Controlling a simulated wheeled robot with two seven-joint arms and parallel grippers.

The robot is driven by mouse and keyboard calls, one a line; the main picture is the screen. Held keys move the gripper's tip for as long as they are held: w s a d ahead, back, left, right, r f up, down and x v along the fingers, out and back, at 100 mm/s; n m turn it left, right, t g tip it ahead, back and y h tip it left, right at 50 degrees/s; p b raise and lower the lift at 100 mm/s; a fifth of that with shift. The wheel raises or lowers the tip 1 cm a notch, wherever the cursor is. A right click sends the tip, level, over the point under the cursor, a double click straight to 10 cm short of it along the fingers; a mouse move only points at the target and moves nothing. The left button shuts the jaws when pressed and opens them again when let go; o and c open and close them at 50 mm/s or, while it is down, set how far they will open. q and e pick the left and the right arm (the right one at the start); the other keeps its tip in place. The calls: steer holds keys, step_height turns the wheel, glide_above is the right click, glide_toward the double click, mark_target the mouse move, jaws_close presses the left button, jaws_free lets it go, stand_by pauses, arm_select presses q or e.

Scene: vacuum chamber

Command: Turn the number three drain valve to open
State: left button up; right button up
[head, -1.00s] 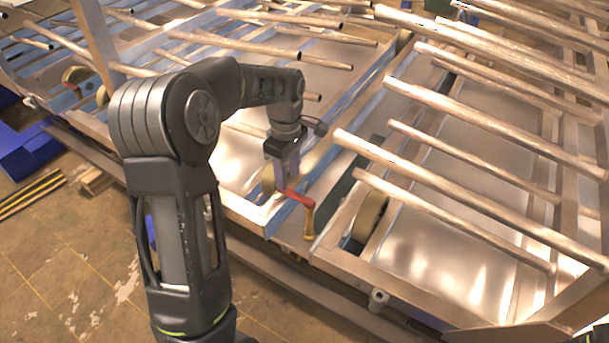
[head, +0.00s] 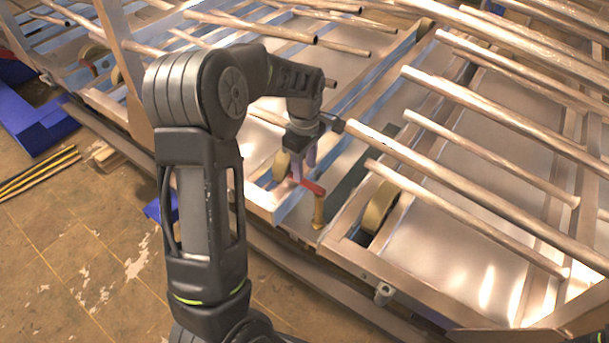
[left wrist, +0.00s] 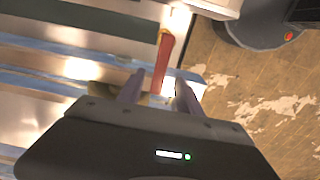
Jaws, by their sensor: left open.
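A red valve handle (head: 312,187) with a gold-brown grip (head: 319,210) at its outer end sits low on the metal frame, near the middle of the head view. No number can be read on it. My left gripper (head: 302,180) is open and points down at the inner end of the red handle. In the left wrist view, the red handle (left wrist: 162,62) reaches in between the two spread fingers (left wrist: 160,90). I cannot tell whether either finger touches it.
Long metal tubes (head: 480,105) run above shiny panels at right, close to my left wrist. A tan roller (head: 378,207) lies right of the handle. Blue blocks (head: 45,125) and striped bars (head: 38,172) lie on the floor at left. Floor is open at lower left.

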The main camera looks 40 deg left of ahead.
mark_target(305, 181)
arm_select(q)
step_height(305, 181, down, 4)
steer(key=shift+f, duration=0.1)
jaws_close()
stand_by(0.5)
stand_by(1.0)
